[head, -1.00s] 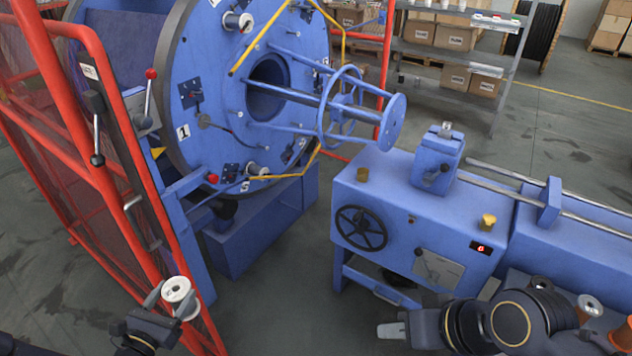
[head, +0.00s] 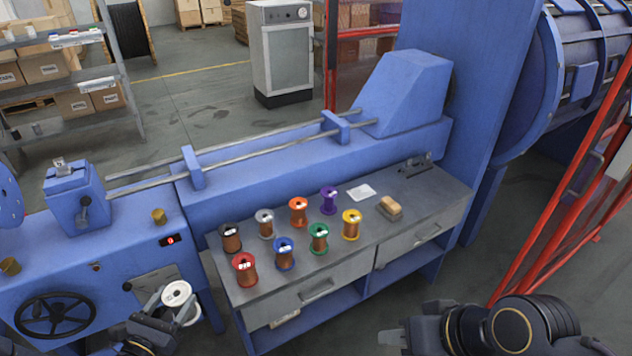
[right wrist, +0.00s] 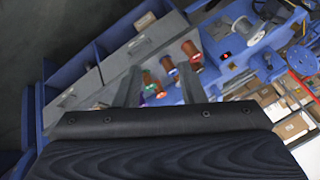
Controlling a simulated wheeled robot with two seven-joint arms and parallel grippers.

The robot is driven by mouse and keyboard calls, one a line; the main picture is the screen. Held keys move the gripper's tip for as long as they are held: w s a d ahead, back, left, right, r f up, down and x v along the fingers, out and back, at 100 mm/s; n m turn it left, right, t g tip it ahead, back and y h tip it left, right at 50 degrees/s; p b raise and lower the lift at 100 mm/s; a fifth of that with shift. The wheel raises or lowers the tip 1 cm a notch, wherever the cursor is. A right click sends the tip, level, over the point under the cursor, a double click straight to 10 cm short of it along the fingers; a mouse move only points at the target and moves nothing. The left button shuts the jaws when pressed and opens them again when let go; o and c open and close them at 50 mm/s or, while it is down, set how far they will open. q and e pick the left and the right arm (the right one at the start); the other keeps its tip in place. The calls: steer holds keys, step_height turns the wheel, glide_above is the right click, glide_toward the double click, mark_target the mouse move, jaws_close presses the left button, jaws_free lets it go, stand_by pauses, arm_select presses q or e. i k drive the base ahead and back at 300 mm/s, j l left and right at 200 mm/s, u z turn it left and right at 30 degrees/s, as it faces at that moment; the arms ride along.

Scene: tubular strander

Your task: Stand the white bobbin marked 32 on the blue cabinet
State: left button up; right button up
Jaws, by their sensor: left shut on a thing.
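My left gripper (head: 164,306) is shut on a white bobbin (head: 178,292). It holds the bobbin up in the lower left of the head view, in front of the blue machine. The mark on the bobbin is too small to read. The blue cabinet (head: 425,196) has a grey top and grey drawers and stands in the middle of the head view, to the right of the held bobbin. Its drawers also show in the right wrist view (right wrist: 95,92). My right gripper (right wrist: 160,88) is open and empty, with its fingers apart. In the head view it is low, at the front.
Several coloured bobbins stand on the cabinet top, among them red (head: 245,269), blue (head: 284,253), green (head: 318,238) and yellow (head: 351,223). A tan block (head: 390,208) and a white card (head: 361,192) lie there too. A red fence (head: 560,215) stands at right.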

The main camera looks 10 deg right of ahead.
mark_target(432, 190)
steer(key=l+z, duration=0.2)
steer(key=l, duration=0.2)
steer(key=i+l+z, duration=0.15)
steer(key=l, duration=0.25)
steer(key=i+l+z, duration=0.2)
steer(key=l, duration=0.2)
steer(key=l+z, duration=0.2)
steer(key=l, duration=0.15)
steer(key=i+l+z, duration=0.35)
steer(key=l, duration=0.3)
steer(key=i+l, duration=0.65)
steer(key=i, duration=0.15)
